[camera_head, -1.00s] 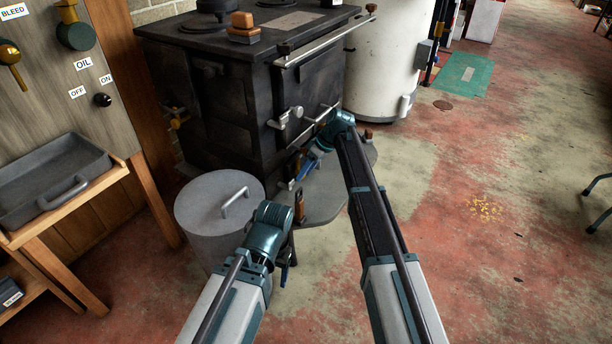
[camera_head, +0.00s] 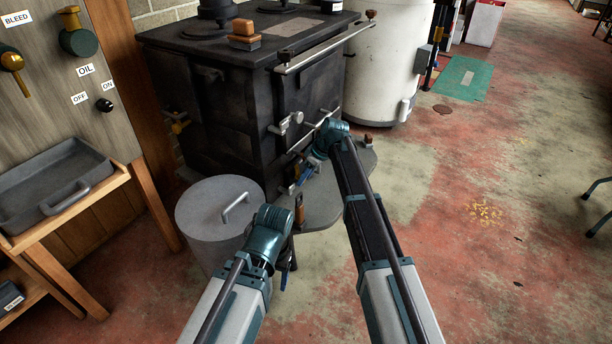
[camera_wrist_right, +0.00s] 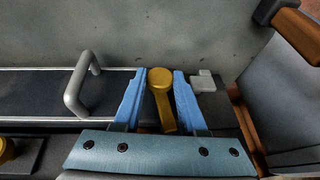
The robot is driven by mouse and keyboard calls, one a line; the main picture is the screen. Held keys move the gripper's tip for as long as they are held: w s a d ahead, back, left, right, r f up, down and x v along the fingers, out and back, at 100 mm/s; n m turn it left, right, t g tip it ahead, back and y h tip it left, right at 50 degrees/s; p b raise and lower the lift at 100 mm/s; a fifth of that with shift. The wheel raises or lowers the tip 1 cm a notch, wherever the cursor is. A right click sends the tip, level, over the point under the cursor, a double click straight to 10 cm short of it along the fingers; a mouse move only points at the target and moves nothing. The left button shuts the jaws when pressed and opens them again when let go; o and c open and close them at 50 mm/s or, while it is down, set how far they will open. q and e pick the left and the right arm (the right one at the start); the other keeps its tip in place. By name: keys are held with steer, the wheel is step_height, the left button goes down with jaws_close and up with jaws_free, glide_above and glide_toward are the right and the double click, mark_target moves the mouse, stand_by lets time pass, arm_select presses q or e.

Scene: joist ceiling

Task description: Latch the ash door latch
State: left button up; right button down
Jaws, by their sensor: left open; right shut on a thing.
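The black stove (camera_head: 225,120) stands at the upper middle of the head view. My right gripper (camera_head: 303,176) is low at the stove's front, and its arm hides part of that front. In the right wrist view its blue fingers (camera_wrist_right: 159,80) are shut on the brass ash door latch (camera_wrist_right: 160,84), one finger on each side. The latch has a round head with a short arm. A grey catch piece (camera_wrist_right: 203,82) is just right of the fingers, and a grey bar handle (camera_wrist_right: 79,85) is to the left. My left gripper (camera_head: 288,271) is open and empty beside the lidded bin.
The grey lidded bin (camera_head: 205,215) stands left of my left gripper. A grey plate (camera_head: 345,185) juts out below the stove front. A bench with a grey tray (camera_head: 40,190) is at left. A white tank (camera_head: 385,75) stands behind.

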steer(key=shift+s+a+t+h, duration=0.15)
steer(key=shift+s+t+h, duration=0.2)
steer(key=shift+t+h, duration=0.45)
steer(key=shift+f+n+t+h+b, duration=0.1)
steer(key=shift+n+t+h+b, duration=0.45)
steer(key=shift+t, duration=0.55)
steer(key=c, duration=0.8)
jaws_free()
steer(key=shift+o, duration=0.2)
steer(key=p+v, duration=1.1)
steer(key=v, duration=0.3)
steer(key=shift+p, duration=0.4)
